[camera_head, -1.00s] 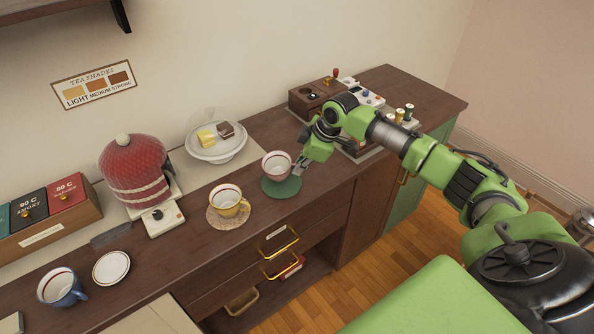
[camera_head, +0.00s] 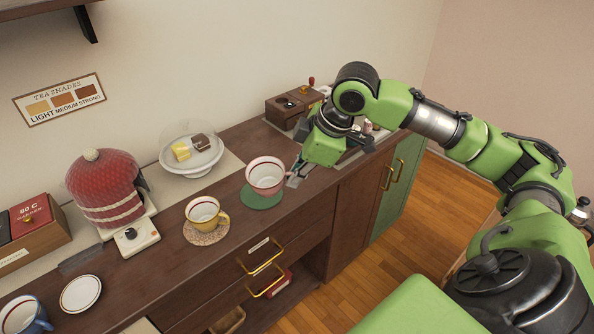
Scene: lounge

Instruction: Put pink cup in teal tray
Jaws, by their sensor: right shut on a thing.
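The pink cup (camera_head: 266,179), pale pink with a dark red line inside the rim, is upright just over the green round mat (camera_head: 262,201). My right gripper (camera_head: 294,176) is shut on its right side, where the handle would be; the fingers hide that part. The cup seems slightly raised from the mat, though the gap is hard to make out. I cannot make out a teal tray in this view. My left gripper is not in view.
A yellow cup (camera_head: 204,213) stands on a patterned mat to the left. A cake stand with a clear dome (camera_head: 192,160) is behind. A grinder box (camera_head: 288,107) stands behind my right arm. A saucer (camera_head: 81,293) and blue cup (camera_head: 24,318) are at lower left.

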